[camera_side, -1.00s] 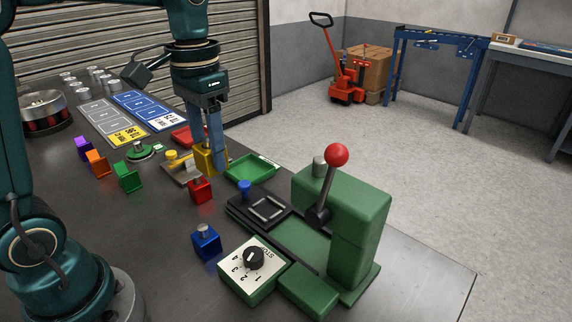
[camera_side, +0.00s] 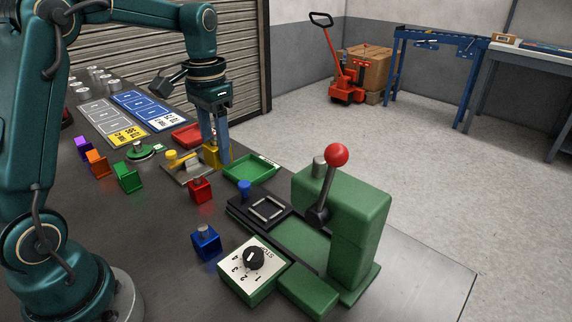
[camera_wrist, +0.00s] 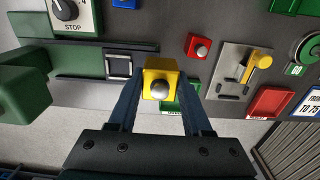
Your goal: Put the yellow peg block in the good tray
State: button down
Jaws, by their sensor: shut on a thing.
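The yellow peg block (camera_side: 210,155) has a grey metal peg on top, seen end-on in the wrist view (camera_wrist: 159,80). My gripper (camera_side: 217,157) is shut on it, with one finger on each side in the wrist view (camera_wrist: 160,92). The green tray (camera_side: 240,176), likely the good tray, lies just right of the block in the side view. In the wrist view the green tray (camera_wrist: 182,103) is partly hidden behind the block and a finger. Its label is too small to read. The side view does not clearly show the block's height above the table.
A red tray (camera_side: 183,140) lies behind the gripper. A yellow-handled toggle fixture (camera_side: 180,165) and a red peg block (camera_side: 200,190) are close by. A green lever press (camera_side: 340,220) stands to the right. A blue peg block (camera_side: 206,244) sits nearer the front.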

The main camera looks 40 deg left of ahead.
jog(key=w+d+f, duration=0.1)
jog(key=d+f, duration=0.1)
jog(key=w+d+f, duration=0.1)
jog(key=d+f, duration=0.1)
jog(key=d, duration=0.1)
jog(key=w+d+f, duration=0.2)
jog(key=d, duration=0.1)
jog(key=shift+w+d, duration=0.1)
jog(key=shift+d, duration=0.15)
jog(key=shift+f, duration=1.65)
jog(key=shift+f, duration=0.15)
jog(key=shift+c, duration=1.7)
grip_release()
